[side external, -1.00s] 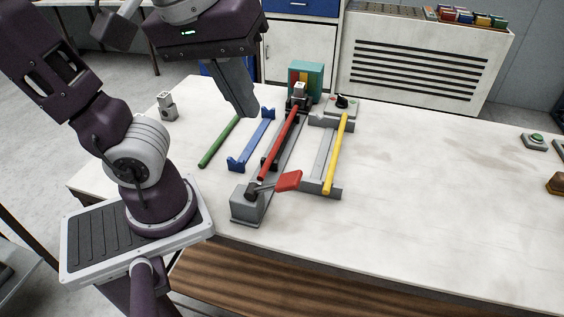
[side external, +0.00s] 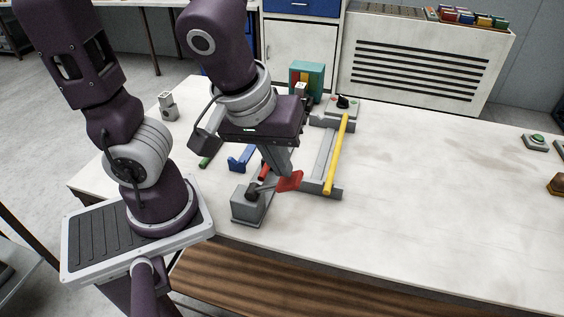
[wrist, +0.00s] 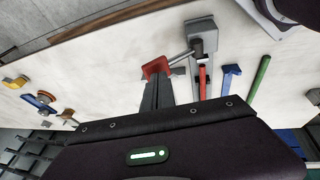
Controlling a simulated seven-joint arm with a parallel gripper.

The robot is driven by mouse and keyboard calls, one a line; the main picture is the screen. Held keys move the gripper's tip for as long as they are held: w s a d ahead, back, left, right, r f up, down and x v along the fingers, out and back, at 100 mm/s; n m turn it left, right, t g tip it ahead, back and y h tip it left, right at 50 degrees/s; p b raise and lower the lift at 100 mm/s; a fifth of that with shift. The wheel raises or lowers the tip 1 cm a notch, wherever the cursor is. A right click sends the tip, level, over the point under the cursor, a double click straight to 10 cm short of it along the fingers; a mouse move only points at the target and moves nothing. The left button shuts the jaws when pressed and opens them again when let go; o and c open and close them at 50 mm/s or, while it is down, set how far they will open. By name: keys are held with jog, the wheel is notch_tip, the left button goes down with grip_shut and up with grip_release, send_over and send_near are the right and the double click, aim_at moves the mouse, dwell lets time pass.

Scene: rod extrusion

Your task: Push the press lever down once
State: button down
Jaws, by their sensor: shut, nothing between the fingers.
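The press lever has a red paddle handle (side external: 291,182) on a thin metal arm, joined to a grey block (side external: 246,208) at the near end of the press. The lever sticks out to the right. My gripper (side external: 287,171) points down with its fingers shut and empty, its tips right at the red handle. In the wrist view the red handle (wrist: 156,66) lies just past the fingertips (wrist: 157,80). I cannot tell whether they touch. A red rod (wrist: 202,82) lies along the press, partly hidden by my arm in the side view.
A yellow rod (side external: 337,155) rests on a grey rack (side external: 320,160) to the right. A blue rack (side external: 240,160) and a green rod (side external: 205,162) are to the left. A teal box (side external: 307,80) and a knob panel (side external: 343,107) stand behind. The table's right side is mostly clear.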

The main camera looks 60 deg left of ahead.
aim_at(298, 180)
jog(key=shift+d+f, duration=0.15)
jog(key=shift+f, duration=0.1)
jog(key=shift+w, duration=0.1)
jog(key=shift+w+d+f+g+y, duration=0.2)
jog(key=shift+g+y, duration=0.25)
jog(key=shift+g, duration=0.05)
jog(key=shift+w+d+f+g+y, duration=0.2)
jog(key=shift+g+y, duration=0.25)
jog(key=shift+g, duration=0.05)
jog(key=shift+w+d+f, duration=0.3)
jog(key=shift+f, duration=0.1)
jog(key=shift+w+d+f+m+g+y, duration=0.2)
jog(key=shift+f+m+g+y, duration=0.1)
jog(key=shift+f, duration=0.05)
jog(key=shift+w+d+f+g+y, duration=0.2)
jog(key=shift+f+g+y, duration=0.2)
jog(key=shift+f, duration=0.2)
jog(key=shift+w+d+f+g+y, duration=0.25)
jog(key=shift+f+g+y, duration=0.15)
jog(key=shift+f, duration=0.2)
jog(key=shift+w+d+f+g+y, duration=0.2)
jog(key=shift+f+g+y, duration=0.15)
jog(key=shift+f, duration=0.35)
